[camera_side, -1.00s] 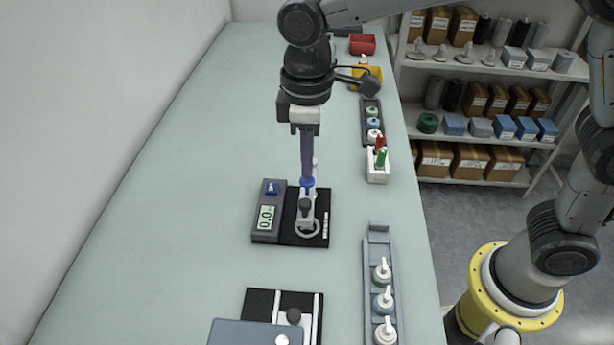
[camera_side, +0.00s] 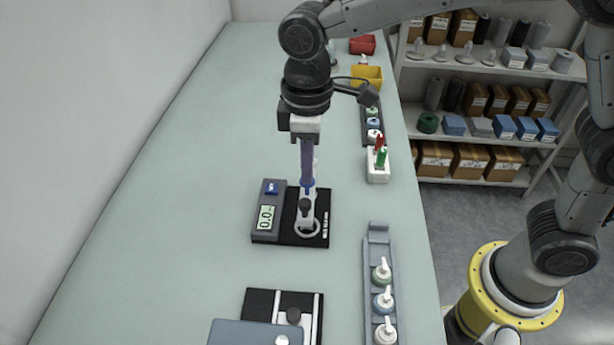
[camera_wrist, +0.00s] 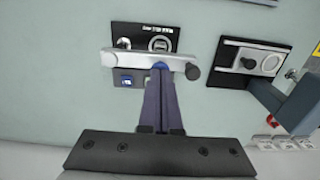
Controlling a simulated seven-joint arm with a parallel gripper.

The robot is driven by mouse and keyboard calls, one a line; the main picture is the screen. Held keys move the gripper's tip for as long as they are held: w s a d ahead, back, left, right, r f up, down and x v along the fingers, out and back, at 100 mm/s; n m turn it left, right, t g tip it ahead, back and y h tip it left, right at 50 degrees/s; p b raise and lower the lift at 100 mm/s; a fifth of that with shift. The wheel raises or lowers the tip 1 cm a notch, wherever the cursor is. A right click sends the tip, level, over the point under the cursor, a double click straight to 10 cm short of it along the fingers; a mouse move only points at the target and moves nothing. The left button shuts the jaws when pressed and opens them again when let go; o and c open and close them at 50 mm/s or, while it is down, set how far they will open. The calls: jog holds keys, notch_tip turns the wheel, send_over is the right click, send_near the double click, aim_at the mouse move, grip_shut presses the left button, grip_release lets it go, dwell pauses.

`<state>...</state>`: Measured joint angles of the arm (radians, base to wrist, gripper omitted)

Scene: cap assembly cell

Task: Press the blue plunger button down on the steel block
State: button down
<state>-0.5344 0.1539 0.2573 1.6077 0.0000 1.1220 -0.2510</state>
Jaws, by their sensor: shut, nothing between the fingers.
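My gripper (camera_side: 308,181) points down with its long purple fingers closed together and nothing between them. The blue plunger button (camera_wrist: 160,66) shows as a small blue patch at the fingertips in the wrist view, mostly hidden by them. It sits on the pale steel block (camera_wrist: 125,60), a bar with a black knob at one end. In the side view the steel block (camera_side: 309,213) stands on a black base plate (camera_side: 290,228). The fingertips are right over the button; I cannot tell whether they touch it.
A grey meter (camera_side: 268,200) beside the block has a blue key and a display that seems to read 0.0. A second black fixture (camera_side: 258,301) stands at the front. A grey rack (camera_side: 371,262) of nozzle caps lies at right. The left of the table is clear.

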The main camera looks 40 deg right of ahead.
jog(key=shift+f, duration=1.25)
dwell(0.5)
jog(key=shift+r, duration=1.55)
jog(key=shift+r, duration=0.1)
jog(key=shift+r, duration=2.4)
